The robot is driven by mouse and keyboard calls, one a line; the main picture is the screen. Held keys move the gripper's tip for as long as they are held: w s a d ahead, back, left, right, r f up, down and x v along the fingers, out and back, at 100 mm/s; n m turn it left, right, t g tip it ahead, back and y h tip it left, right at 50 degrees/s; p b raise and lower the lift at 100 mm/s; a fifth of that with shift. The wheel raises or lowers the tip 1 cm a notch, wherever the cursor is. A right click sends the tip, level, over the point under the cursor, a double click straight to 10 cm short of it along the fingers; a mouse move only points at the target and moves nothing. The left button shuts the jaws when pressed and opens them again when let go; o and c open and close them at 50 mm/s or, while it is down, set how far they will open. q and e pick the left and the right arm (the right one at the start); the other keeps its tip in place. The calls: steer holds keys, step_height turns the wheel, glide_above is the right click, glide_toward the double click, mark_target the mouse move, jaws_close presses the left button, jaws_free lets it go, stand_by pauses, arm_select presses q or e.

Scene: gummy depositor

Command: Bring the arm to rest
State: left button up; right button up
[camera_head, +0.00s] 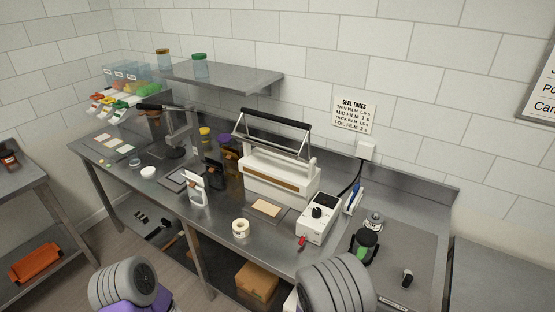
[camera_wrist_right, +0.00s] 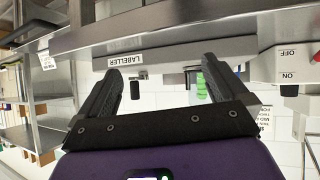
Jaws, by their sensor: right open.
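My right gripper (camera_wrist_right: 163,78) shows in the right wrist view with its two dark fingers spread wide. It is open and nothing sits between the fingers. In the head view only grey ribbed links of my two arms show, at the bottom left and bottom right. Neither gripper shows there, and my left gripper is out of both views.
A steel bench (camera_head: 290,252) runs along the wall. It bears a white sealer (camera_head: 275,180), a control box (camera_head: 318,218), a tape roll (camera_head: 241,228) and a black-and-green device (camera_head: 363,247). A shelf (camera_head: 225,79) hangs above. An orange bin (camera_head: 36,263) sits low at left.

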steer(key=s+a+f+n+g+y+b, duration=0.25)
steer(key=s+f+y, duration=0.2)
steer(key=f, duration=0.45)
steer(key=s+a+f+n+g+y+b, duration=0.1)
steer(key=s+a+f+n+y+b, duration=0.15)
steer(key=s+f, duration=0.45)
arm_select(q)
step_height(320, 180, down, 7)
steer(key=b, duration=0.1)
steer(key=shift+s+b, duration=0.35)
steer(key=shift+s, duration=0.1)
arm_select(e)
steer(key=s+a+f+n+g+y, duration=0.1)
steer(key=s+a+f+g+y, duration=0.1)
steer(key=s+a+f+y, duration=0.2)
steer(key=shift+s+a+f+g+y, duration=0.35)
steer(key=shift+s+a+y, duration=0.55)
steer(key=shift+s+a, duration=0.25)
steer(key=shift+d, duration=0.2)
